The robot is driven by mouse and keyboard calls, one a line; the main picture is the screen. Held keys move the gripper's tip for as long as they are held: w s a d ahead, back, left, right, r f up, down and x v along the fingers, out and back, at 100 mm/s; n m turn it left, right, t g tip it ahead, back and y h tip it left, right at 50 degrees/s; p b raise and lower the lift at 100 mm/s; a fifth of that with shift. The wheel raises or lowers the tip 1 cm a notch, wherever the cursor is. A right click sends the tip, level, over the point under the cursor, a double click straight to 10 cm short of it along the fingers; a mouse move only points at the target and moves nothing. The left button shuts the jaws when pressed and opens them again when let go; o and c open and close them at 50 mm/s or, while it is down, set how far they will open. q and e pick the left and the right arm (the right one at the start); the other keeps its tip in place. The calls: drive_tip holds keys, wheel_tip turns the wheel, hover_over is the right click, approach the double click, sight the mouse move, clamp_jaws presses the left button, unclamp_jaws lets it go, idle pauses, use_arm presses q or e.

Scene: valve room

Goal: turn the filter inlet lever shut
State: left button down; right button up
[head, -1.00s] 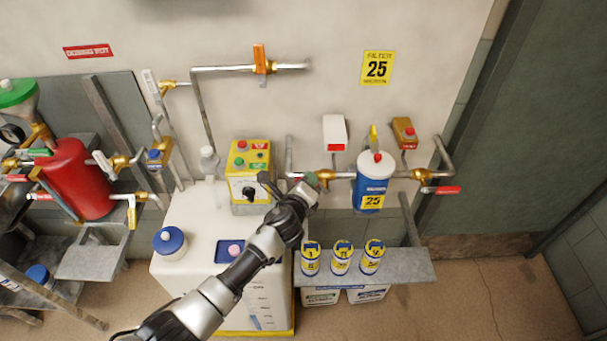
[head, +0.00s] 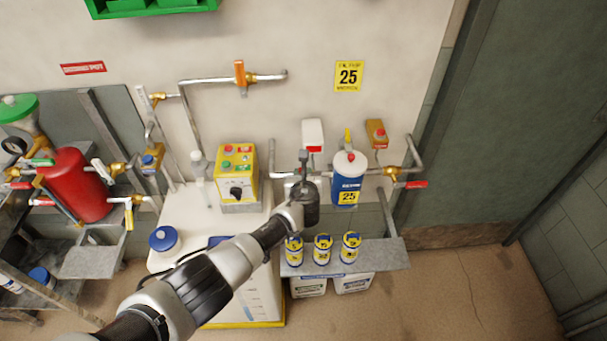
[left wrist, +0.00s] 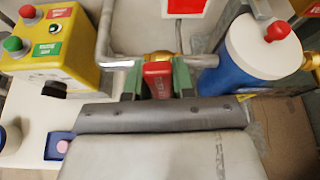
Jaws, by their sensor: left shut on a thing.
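The filter inlet lever (left wrist: 157,80) is a red handle in the left wrist view, on a brass valve (left wrist: 158,58) in the pipe left of the blue filter (left wrist: 255,50). It extends from the valve toward my wrist, across the pipe's line. My left gripper (left wrist: 156,82) is shut on it, one green-padded finger on each side. In the head view my left gripper (head: 304,165) is in front of the inlet valve and hides the lever. The blue filter housing (head: 347,185) with its white cap is just to the right. My right gripper is not in view.
A yellow control box (head: 237,175) stands left of the gripper, above a white tank (head: 185,220). A shelf (head: 375,258) with several small yellow-labelled containers is below. Another red lever (head: 416,184) sits right of the filter. A white box (head: 313,132) hangs above.

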use_arm(q)
drive_tip(key=shift+d+m, duration=0.3)
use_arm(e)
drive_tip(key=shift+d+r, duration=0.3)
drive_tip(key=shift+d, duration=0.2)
use_arm(q)
drive_tip(key=shift+f, duration=0.1)
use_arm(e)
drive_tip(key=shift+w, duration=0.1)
use_arm(q)
drive_tip(key=shift+y, duration=0.3)
drive_tip(key=c, duration=0.9)
unclamp_jaws()
drive_tip(key=shift+c, duration=0.2)
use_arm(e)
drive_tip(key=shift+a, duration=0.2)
use_arm(q)
drive_tip(key=p+v, duration=0.4)
drive_tip(key=v, duration=0.7)
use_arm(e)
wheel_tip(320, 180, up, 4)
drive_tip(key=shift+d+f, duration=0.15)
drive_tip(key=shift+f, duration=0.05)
